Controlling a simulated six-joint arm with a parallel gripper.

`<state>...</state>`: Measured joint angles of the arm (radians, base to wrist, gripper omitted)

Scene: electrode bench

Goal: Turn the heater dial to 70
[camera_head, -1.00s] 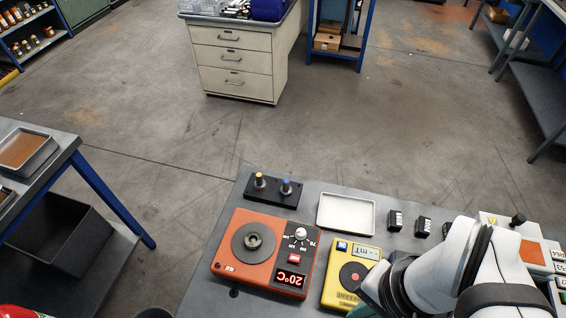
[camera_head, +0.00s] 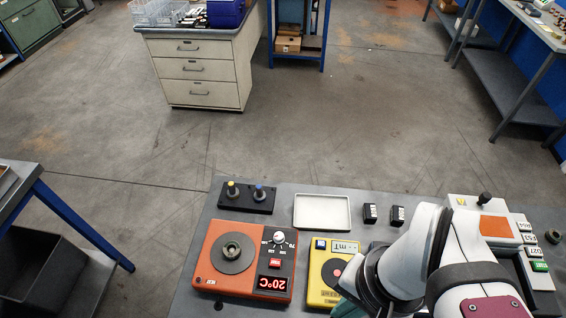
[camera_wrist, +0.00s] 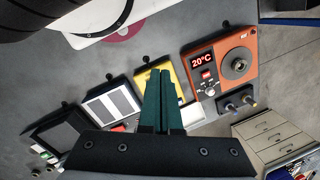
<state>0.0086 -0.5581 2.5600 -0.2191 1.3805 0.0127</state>
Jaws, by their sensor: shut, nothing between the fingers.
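The orange-red heater (camera_head: 214,291) sits at the left of the bench, with a round grey plate on top. Its small white dial (camera_head: 279,237) has printed marks around it, and its red display (camera_head: 271,284) reads 20°C. In the wrist view the heater (camera_wrist: 250,77) is at the upper right, with the dial (camera_wrist: 211,92) on its near side. My gripper (camera_wrist: 162,75) is shut, its green fingers together and empty, pointing over the yellow device and left of the heater there. In the head view my arm hides most of the gripper.
A yellow device (camera_head: 316,290) stands just right of the heater. Behind are a black block with two knobs (camera_head: 246,205), a white tray (camera_head: 322,226) and two small black blocks (camera_head: 370,213). A white device with an orange panel (camera_head: 496,227) is at the right.

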